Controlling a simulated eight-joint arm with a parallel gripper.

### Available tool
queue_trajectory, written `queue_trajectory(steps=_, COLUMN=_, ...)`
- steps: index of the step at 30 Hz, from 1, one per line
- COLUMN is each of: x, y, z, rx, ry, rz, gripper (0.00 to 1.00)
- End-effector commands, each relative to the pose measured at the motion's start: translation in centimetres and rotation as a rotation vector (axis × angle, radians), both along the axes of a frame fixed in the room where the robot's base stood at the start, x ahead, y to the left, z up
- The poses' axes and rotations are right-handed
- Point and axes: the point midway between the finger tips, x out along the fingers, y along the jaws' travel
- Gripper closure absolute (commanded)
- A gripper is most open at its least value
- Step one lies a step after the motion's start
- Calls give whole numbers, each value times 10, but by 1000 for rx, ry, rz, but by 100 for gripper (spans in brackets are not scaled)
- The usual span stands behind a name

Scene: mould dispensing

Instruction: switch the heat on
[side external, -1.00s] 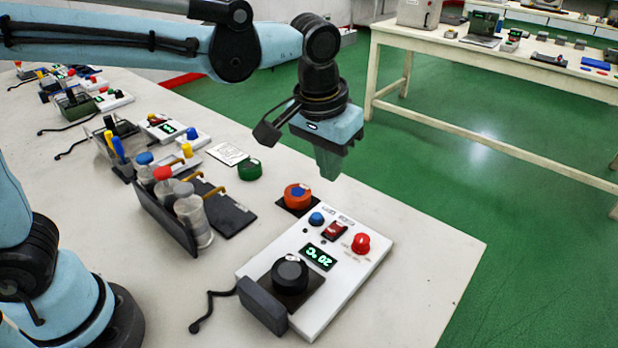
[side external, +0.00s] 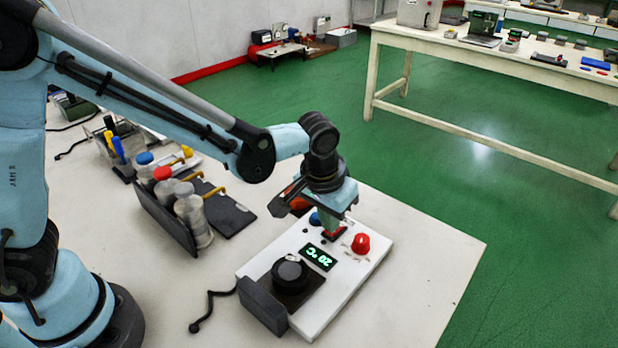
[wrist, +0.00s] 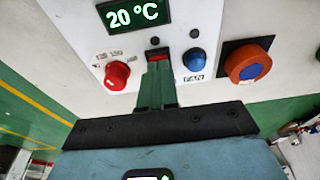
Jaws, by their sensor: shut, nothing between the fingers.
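The white heater unit (side external: 325,312) lies on the table, and its green display (side external: 318,257) reads 20 °C. A red rocker switch (wrist: 161,57) sits just beyond my fingertips in the wrist view and is mostly hidden by them. My gripper (side external: 332,232) is shut and empty, pointing down at the switch; I cannot tell whether it touches it. A red knob (side external: 361,243) and a blue button (wrist: 194,60) marked FAN flank the switch. A black round piece (side external: 290,274) sits on the unit's dark square plate.
An orange ring with a blue centre (wrist: 247,64) on a dark base stands beside the unit, close to my gripper. A rack with capped jars (side external: 180,215) stands to the left. A black cord (side external: 213,305) lies near the unit. The table's right end is clear.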

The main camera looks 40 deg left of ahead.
Motion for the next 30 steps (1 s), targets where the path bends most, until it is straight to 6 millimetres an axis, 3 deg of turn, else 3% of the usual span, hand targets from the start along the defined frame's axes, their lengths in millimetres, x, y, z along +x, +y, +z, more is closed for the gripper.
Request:
queue_trajectory(steps=13, x=-1, y=0, z=-3, rx=0, ry=-14, rz=0, gripper=100)
queue_trajectory(steps=24, x=-11, y=0, z=-17, rx=0, ry=-246, rz=-1, gripper=100)
queue_trajectory(steps=30, x=-14, y=-1, z=-21, rx=-2, ry=-270, rz=-1, gripper=100)
